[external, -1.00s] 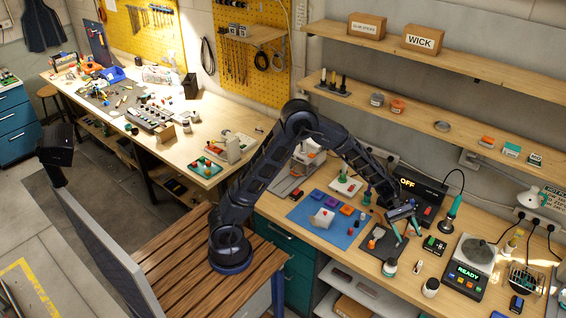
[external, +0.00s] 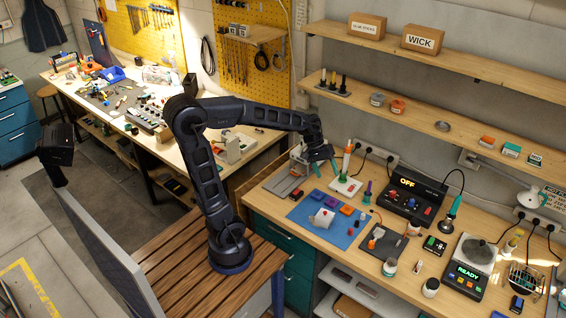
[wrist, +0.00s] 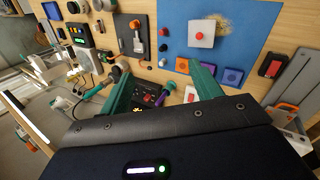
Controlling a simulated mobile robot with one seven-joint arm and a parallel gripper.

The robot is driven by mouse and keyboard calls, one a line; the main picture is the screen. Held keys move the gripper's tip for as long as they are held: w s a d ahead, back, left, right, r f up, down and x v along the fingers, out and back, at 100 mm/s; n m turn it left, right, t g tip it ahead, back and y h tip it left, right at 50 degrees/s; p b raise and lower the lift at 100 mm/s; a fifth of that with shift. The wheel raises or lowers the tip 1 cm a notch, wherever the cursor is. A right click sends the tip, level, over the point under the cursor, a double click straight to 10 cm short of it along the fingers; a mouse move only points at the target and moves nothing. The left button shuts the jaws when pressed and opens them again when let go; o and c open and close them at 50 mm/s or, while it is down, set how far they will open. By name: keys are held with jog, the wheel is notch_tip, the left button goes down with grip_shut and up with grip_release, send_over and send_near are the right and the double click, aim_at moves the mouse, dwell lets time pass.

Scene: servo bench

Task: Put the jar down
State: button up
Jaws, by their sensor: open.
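I cannot tell which one the task names. In the external view my gripper (external: 322,160) hangs above the bench's left part, well away from both jars.
A blue mat (external: 312,220) with a pale block and coloured pieces lies below my gripper's right side. A white stand with upright tools (external: 346,184) is close beside my gripper. The OFF unit (external: 415,193) and READY scale (external: 467,275) stand farther right.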

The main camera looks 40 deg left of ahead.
jog(key=s+a+m+t+y, duration=0.1)
jog(key=s+a+t+y, duration=0.1)
jog(key=s+a, duration=0.4)
jog(key=s+a+m+t+y, duration=0.1)
jog(key=s+a, duration=0.6)
jog(key=a, duration=0.9)
jog(key=t+y, duration=0.1)
jog(key=y, duration=0.1)
jog(key=shift+a+r+m+y, duration=0.3)
jog(key=shift+a+r, duration=0.05)
jog(key=shift+s, duration=0.1)
